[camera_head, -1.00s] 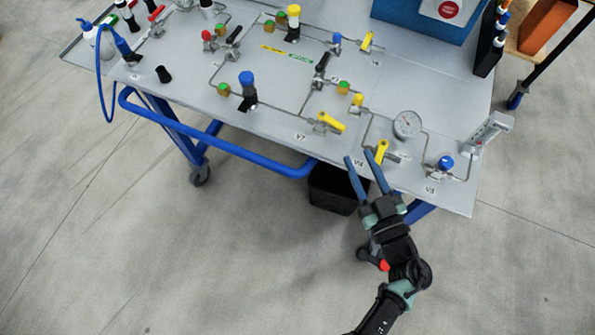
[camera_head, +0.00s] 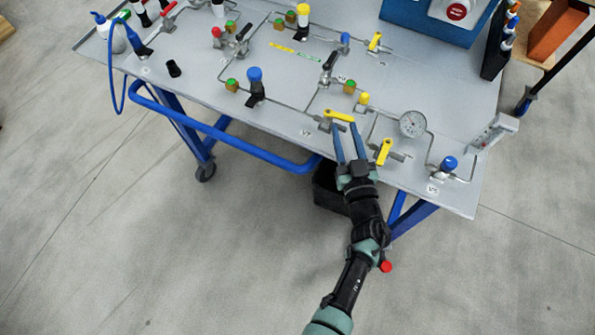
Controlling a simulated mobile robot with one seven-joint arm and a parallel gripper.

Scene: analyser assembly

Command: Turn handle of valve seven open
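The valve marked V7 has a yellow lever handle (camera_head: 340,116) near the front edge of the table, beside its label. The handle points right and slightly down in the picture. My gripper (camera_head: 345,127) reaches in from the front with its two blue fingers apart. The left fingertip is just below the middle of the handle and the right fingertip is at its free end. Whether either finger touches the handle, or the handle lies between them, I cannot tell. The metal valve body (camera_head: 324,125) shows at the handle's left end.
Another yellow handle (camera_head: 384,151) stands close to the right of my gripper. A round gauge (camera_head: 412,124) and a blue-capped valve (camera_head: 449,163) are farther right. Thin pipes and several valves cover the table (camera_head: 200,75). A black bin (camera_head: 326,187) is under the front edge.

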